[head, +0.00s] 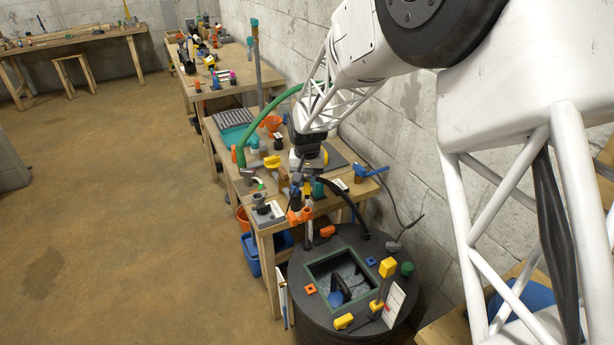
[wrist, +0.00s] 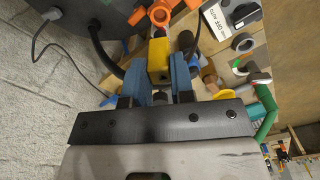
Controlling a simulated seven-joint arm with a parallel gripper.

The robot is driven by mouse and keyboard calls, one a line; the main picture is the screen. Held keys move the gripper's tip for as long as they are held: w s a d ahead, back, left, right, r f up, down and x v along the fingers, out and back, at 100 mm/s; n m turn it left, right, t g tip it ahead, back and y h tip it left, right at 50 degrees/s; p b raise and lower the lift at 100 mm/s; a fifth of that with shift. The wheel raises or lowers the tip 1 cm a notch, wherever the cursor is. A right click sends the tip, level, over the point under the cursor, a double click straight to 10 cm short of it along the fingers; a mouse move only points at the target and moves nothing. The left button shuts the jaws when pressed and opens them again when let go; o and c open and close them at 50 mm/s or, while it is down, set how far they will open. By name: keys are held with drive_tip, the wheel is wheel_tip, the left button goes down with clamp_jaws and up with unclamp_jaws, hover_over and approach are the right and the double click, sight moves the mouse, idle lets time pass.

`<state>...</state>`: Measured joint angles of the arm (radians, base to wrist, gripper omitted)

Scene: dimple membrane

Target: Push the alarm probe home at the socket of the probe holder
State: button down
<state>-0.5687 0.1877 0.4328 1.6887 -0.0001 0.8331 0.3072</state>
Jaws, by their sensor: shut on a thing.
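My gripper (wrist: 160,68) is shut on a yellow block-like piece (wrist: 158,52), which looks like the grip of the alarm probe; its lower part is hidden. In the head view my gripper (head: 300,178) is over the near end of the workbench, small and partly covered by the wrist. An orange fitting with round openings (head: 299,216) is at the bench's near corner, perhaps the probe holder; it also shows just beyond the yellow piece in the wrist view (wrist: 154,14). I cannot tell whether the yellow piece touches it or how deep the probe is.
A dark drum (head: 300,262) stands in front of the bench, with a green-rimmed opening (head: 318,270) and a yellow-topped lever (head: 387,268). A block wall (head: 385,125) runs along the right.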

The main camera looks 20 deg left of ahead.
sight(307, 193)
drive_tip(key=shift+f, duration=1.85)
drive_tip(key=shift+f, duration=1.6)
drive_tip(key=c, duration=0.9)
unclamp_jaws()
drive_tip(key=shift+r, duration=0.15)
drive_tip(key=shift+r, duration=3.8)
